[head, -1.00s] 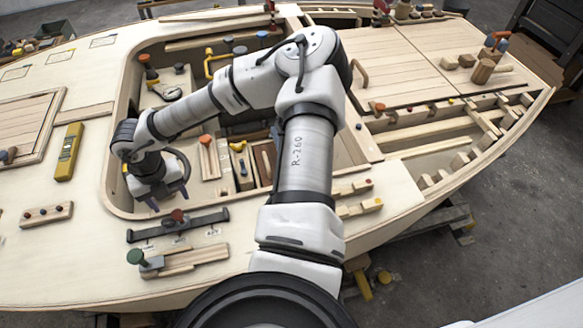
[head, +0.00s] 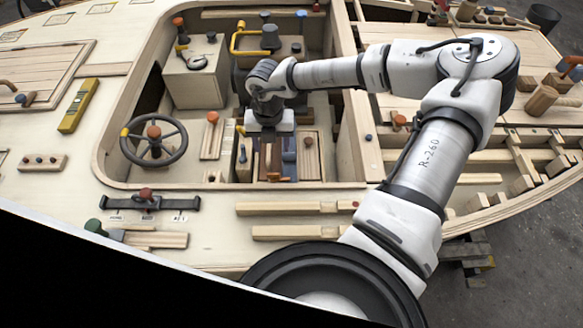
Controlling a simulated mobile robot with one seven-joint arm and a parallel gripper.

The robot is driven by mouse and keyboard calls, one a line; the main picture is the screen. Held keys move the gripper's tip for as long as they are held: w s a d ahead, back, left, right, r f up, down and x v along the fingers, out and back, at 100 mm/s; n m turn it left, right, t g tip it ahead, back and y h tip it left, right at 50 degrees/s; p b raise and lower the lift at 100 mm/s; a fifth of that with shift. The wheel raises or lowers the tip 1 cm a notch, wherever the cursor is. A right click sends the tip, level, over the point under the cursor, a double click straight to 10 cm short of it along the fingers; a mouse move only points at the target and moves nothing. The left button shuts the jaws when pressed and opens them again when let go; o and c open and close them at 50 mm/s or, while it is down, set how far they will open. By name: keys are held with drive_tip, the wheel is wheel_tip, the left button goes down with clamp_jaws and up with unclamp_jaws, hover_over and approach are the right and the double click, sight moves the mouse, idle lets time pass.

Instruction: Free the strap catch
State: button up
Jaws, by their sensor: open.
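My gripper (head: 271,150) points down over a shallow divided tray (head: 308,174) in the open well of the hull. Its fingers are small and dark among the things below them. It is open, and I see nothing held in it. Blue and brown pieces show around the fingertips, and I cannot tell whether the fingers touch them. I cannot make out a strap or its catch for certain; the wrist and fingers hide part of the tray.
A black steering wheel (head: 154,142) stands left of the tray. A black lever bar with a red knob (head: 146,195) lies on the near deck. A yellow level (head: 79,106) lies at left. A wooden box (head: 196,78) and yellow bent handle (head: 240,40) stand behind my gripper.

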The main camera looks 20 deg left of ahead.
wheel_tip(320, 180, down, 14)
drive_tip(key=p, duration=0.3)
drive_tip(key=shift+s+a+r+p, duration=0.1)
drive_tip(key=shift+a+r+p, duration=0.1)
drive_tip(key=shift+p, duration=0.2)
drive_tip(key=c, duration=1)
